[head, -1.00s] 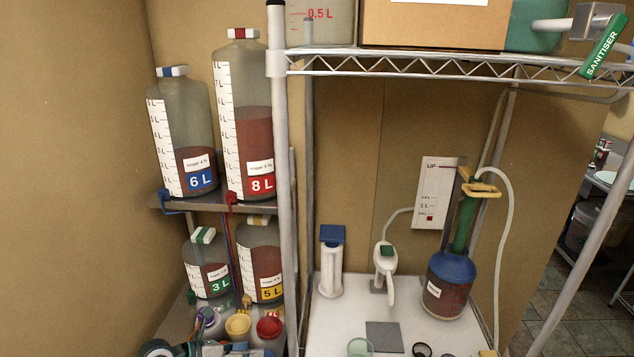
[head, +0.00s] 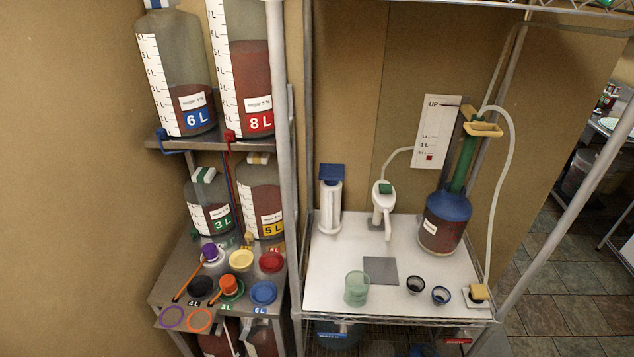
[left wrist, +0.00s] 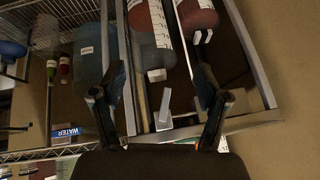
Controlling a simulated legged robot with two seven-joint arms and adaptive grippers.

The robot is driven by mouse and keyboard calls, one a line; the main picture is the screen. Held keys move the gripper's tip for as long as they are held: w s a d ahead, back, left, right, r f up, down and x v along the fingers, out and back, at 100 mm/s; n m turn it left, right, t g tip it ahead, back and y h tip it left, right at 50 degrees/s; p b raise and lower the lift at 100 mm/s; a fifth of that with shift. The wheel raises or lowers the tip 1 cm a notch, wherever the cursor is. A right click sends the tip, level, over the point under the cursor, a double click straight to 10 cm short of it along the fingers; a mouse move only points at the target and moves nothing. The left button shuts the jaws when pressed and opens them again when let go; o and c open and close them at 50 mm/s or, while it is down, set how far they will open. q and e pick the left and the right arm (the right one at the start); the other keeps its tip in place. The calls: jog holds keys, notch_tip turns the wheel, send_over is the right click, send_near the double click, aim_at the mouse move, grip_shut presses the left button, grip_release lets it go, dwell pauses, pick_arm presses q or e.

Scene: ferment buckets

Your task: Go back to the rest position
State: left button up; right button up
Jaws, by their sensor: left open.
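My left gripper (left wrist: 160,82) shows in the left wrist view, its two dark fingers spread wide apart. It is open, and I see nothing held between the fingers. Beyond the fingers are large bottles with dark red liquid (left wrist: 197,14) and pale rails, seen at a turned angle. Neither gripper shows in the head view. My right gripper is in no frame.
A left rack holds the 6 L bottle (head: 180,85), 8 L bottle (head: 247,90), 3 L bottle (head: 208,208) and 5 L bottle (head: 260,205), with coloured cups below. The white bench (head: 330,285) carries a blue-topped bucket (head: 445,222), a green beaker (head: 356,288) and a grey pad (head: 380,270).

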pick_arm(q)
jog(key=s+d+f+g+h, duration=0.1)
jog(key=s+d+f+g, duration=0.15)
jog(key=s, duration=0.35)
jog(key=s+f+g, duration=0.1)
jog(key=s+f, duration=0.1)
jog(key=f, duration=1.2)
jog(key=s+f+g, duration=0.1)
jog(key=s+f, duration=0.1)
jog(key=f, duration=1.1)
jog(key=s+a+f+g, duration=0.1)
jog(key=s+a+f, duration=0.2)
jog(key=s+f, duration=1.2)
jog(key=shift+s+a, duration=0.15)
jog(key=shift+s, duration=1)
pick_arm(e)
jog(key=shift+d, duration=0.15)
